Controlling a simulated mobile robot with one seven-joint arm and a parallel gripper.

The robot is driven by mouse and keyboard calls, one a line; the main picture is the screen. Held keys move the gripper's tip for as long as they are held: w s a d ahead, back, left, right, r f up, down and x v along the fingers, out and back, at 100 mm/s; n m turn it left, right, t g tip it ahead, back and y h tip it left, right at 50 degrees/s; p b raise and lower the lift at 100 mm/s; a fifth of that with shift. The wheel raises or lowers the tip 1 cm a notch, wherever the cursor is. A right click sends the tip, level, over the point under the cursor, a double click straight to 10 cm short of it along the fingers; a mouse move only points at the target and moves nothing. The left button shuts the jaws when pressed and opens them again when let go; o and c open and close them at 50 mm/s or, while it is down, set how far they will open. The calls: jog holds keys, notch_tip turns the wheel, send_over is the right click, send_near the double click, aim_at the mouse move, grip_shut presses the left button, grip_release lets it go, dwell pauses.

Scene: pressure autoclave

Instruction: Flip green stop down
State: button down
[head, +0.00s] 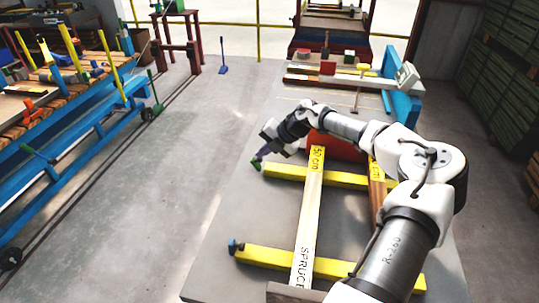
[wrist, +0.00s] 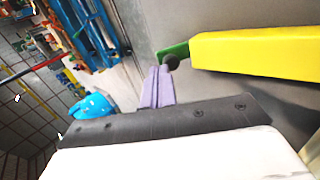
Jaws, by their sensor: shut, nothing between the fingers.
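The green stop (head: 256,164) sits at the left end of the far yellow beam (head: 330,177). In the wrist view the green stop (wrist: 175,50) sticks out from the end of the yellow beam (wrist: 255,54), with a dark round knob (wrist: 171,62) beside it. My gripper (head: 261,155) is just above the green stop in the head view. In the wrist view the purple fingertips of my gripper (wrist: 158,70) are together, with nothing between them, right beside the knob. I cannot tell whether they touch it or the stop.
A blue stop (head: 235,245) is at the left end of the near yellow beam (head: 300,263). A board marked SPRUCE (head: 307,215) lies across both beams, with another board (head: 377,190) to its right.

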jog(key=shift+w+a, duration=0.25)
jog(key=shift+a, duration=0.85)
jog(key=shift+w+a+f, duration=0.15)
jog(key=shift+a+f, duration=0.05)
jog(key=shift+a, duration=0.35)
jog(key=shift+w+a+f, duration=0.1)
jog(key=shift+a+f, duration=0.1)
jog(key=shift+a, duration=0.35)
jog(key=shift+r, duration=0.1)
jog(key=shift+r+p, duration=0.6)
jog(key=shift+r, duration=0.15)
jog(key=shift+r, duration=0.1)
notch_tip(320, 180, up, 10)
jog(key=p, duration=0.6)
jog(key=shift+s+a, duration=0.25)
jog(key=shift+a, duration=0.1)
